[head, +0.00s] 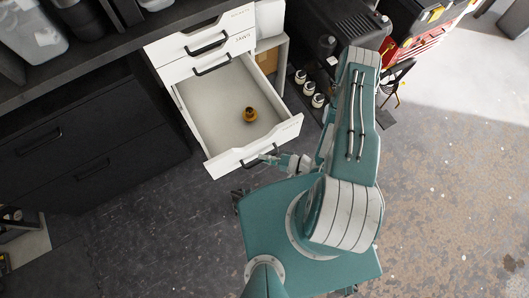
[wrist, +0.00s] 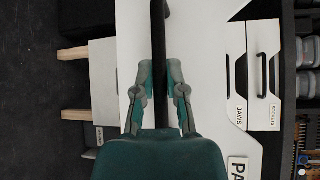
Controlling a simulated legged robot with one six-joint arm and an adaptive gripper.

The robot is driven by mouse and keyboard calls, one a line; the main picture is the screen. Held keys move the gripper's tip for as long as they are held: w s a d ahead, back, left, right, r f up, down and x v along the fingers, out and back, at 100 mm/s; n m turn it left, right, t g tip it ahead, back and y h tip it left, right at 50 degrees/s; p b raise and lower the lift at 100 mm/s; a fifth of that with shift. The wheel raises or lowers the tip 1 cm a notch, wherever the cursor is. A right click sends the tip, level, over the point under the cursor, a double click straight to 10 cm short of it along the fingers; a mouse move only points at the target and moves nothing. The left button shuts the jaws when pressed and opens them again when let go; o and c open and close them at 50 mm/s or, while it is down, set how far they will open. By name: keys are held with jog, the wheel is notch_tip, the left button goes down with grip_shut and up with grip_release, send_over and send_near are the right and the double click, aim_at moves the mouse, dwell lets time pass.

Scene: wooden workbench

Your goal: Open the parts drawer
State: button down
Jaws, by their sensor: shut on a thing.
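The parts drawer (head: 208,116) is a white drawer, pulled far out of its cabinet in the head view. Its white front (wrist: 205,110) fills the middle of the wrist view, with a label starting "PA" partly cut off. Its black bar handle (wrist: 160,25) runs between the two fingers of my gripper (wrist: 159,78). My gripper is shut on this handle. In the head view my gripper (head: 276,158) is at the drawer's front, where the arm partly hides the grip. A small orange-brown round part (head: 250,115) lies inside the drawer.
Two shut white drawers sit above, the jaws drawer (head: 208,62) and the sockets drawer (head: 200,37). A dark cabinet (head: 90,130) stands at left. Black equipment (head: 335,30) and a red toolbox (head: 415,45) are at right. Floor (head: 150,240) is clear in front.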

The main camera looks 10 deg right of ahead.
jog(key=shift+f, duration=0.15)
jog(key=c, duration=0.7)
grip_release()
jog(key=shift+v, duration=6.05)
